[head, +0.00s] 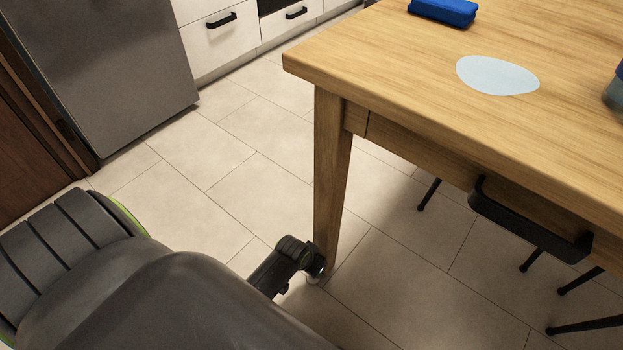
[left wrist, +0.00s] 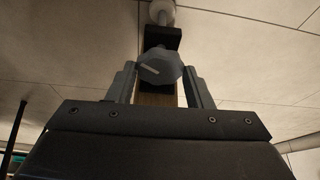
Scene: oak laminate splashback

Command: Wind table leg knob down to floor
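The wooden table leg (head: 330,180) stands at the table's near corner; its lower end also shows in the left wrist view (left wrist: 158,99). In the left wrist view a grey faceted knob (left wrist: 160,67) with a pale line on its face sits on a dark bracket (left wrist: 163,38). Beyond it is a pale round foot (left wrist: 162,12). My left gripper (left wrist: 160,75) is open, with one finger on each side of the knob and narrow gaps visible. In the head view my left gripper (head: 316,266) is at the leg's bottom and hides the knob. My right gripper is out of view.
The tabletop (head: 420,70) holds a blue object (head: 443,11) and a pale blue patch (head: 497,75). A black handle (head: 530,222) juts from the table's side. Thin black legs (head: 429,194) stand under the table. Tiled floor (head: 230,170) is clear toward the fridge (head: 110,70).

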